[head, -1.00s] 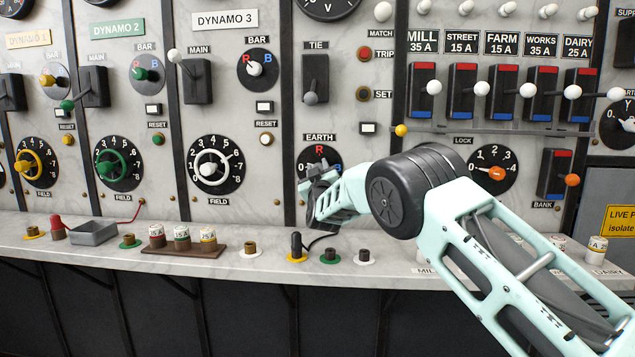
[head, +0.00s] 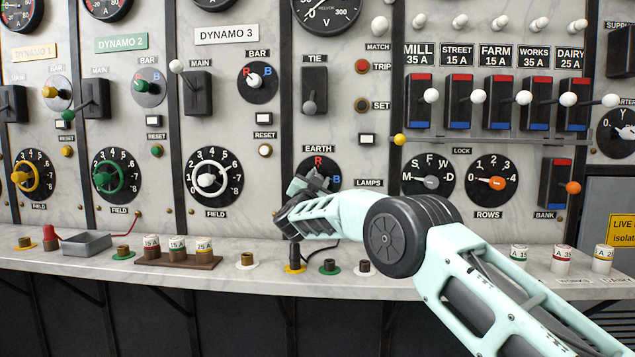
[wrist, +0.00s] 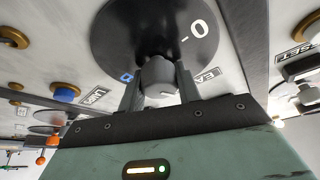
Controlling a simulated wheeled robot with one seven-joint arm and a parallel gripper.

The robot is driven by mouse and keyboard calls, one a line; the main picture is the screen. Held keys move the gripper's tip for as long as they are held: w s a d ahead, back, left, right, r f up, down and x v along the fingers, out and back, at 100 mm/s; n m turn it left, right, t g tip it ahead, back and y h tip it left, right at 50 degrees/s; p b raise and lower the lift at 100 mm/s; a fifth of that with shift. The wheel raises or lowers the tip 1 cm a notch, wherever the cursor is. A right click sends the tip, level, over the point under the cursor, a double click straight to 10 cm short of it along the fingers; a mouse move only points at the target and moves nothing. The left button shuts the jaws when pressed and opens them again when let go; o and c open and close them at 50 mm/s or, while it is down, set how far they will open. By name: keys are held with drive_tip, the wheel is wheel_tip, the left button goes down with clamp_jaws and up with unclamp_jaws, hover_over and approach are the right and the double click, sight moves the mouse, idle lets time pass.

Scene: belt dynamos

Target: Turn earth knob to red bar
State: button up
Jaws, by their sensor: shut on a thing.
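The earth dial (head: 329,165) is a black disc under the EARTH label, with a red R (head: 318,160) at the top and a blue B at the right. In the head view my gripper (head: 312,180) covers its lower left part and hides the knob. In the wrist view, which sees the panel roughly upside down, the grey earth knob (wrist: 158,75) sits between the two fingers of my gripper (wrist: 159,92), which is shut on it. A white O and tick show on the dial; the R is hidden there. I cannot tell where the knob points.
The lock dial (head: 431,181) and rows dial (head: 491,181) are to the right. The tie switch (head: 315,90) is above. A black plug (head: 294,255) on a yellow base and several sockets stand on the marble shelf (head: 420,288) below.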

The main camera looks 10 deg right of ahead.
drive_tip(key=shift+m+g+h, duration=0.6)
drive_tip(key=shift+m+g, duration=0.2)
drive_tip(key=shift+m, duration=1.2)
drive_tip(key=shift+p, duration=0.3)
drive_tip(key=o, duration=1)
drive_tip(key=shift+c, duration=0.2)
drive_tip(key=shift+s, duration=0.1)
drive_tip(key=b+v, duration=0.1)
drive_tip(key=v, duration=1.6)
drive_tip(key=shift+a+b, duration=0.1)
drive_tip(key=shift+b, duration=0.3)
